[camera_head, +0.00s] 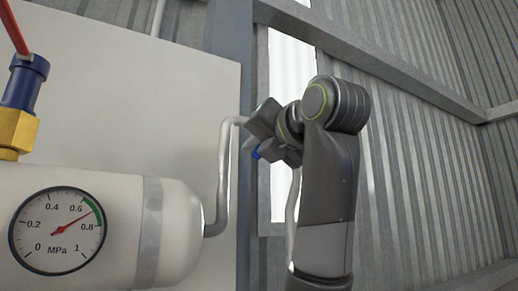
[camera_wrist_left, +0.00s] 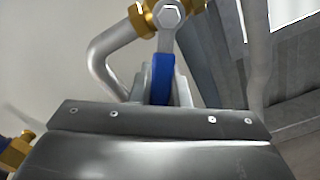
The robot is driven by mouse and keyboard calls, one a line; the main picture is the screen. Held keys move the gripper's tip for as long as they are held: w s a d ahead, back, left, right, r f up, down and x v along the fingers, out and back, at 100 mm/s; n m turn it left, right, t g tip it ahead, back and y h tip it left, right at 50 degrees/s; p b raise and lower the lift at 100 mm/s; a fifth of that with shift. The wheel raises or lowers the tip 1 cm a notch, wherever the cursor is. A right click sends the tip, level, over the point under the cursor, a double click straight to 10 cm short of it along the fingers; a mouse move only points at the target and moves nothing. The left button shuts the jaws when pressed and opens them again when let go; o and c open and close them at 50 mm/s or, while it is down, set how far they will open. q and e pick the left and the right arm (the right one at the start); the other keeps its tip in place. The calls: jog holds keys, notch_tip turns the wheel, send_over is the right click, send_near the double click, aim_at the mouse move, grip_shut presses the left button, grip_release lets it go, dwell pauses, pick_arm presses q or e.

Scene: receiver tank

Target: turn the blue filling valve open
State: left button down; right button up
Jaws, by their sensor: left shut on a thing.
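The blue filling valve has a grey lever with a blue grip (camera_wrist_left: 161,80), hung from a hex bolt (camera_wrist_left: 169,14) on a brass valve body (camera_wrist_left: 142,20) in the left wrist view. The lever points down toward my gripper in that view. My left gripper (camera_wrist_left: 164,92) is shut on the blue grip, one finger on each side. In the head view my left gripper (camera_head: 260,138) is at the upper end of the grey pipe, and a bit of the blue grip (camera_head: 256,154) shows beside it. The gripper hides most of the valve there. My right gripper is not in view.
A white tank (camera_head: 110,230) with a pressure gauge (camera_head: 57,231) stands at the left. A brass and blue fitting (camera_head: 22,85) with a red lever rises above it. A bent grey pipe (camera_head: 222,180) runs up from the tank's end. Steel beams and corrugated walls are behind.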

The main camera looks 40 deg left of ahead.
pick_arm(q)
jog(key=shift+s+a+r+m+b, duration=0.2)
jog(key=shift+s+r+m, duration=0.15)
jog(key=shift+m, duration=0.5)
jog(key=shift+s+a+r+m+b, duration=0.1)
jog(key=shift+s+r+m+b, duration=0.15)
jog(key=shift+m, duration=0.65)
jog(key=shift+s+a+r+m+b, duration=0.15)
jog(key=shift+s+r+m, duration=0.2)
jog(key=shift+m, duration=0.5)
jog(key=shift+d+r, duration=0.1)
jog(key=c, duration=1.4)
grip_release()
jog(key=shift+r, duration=0.1)
jog(key=shift+w, duration=0.1)
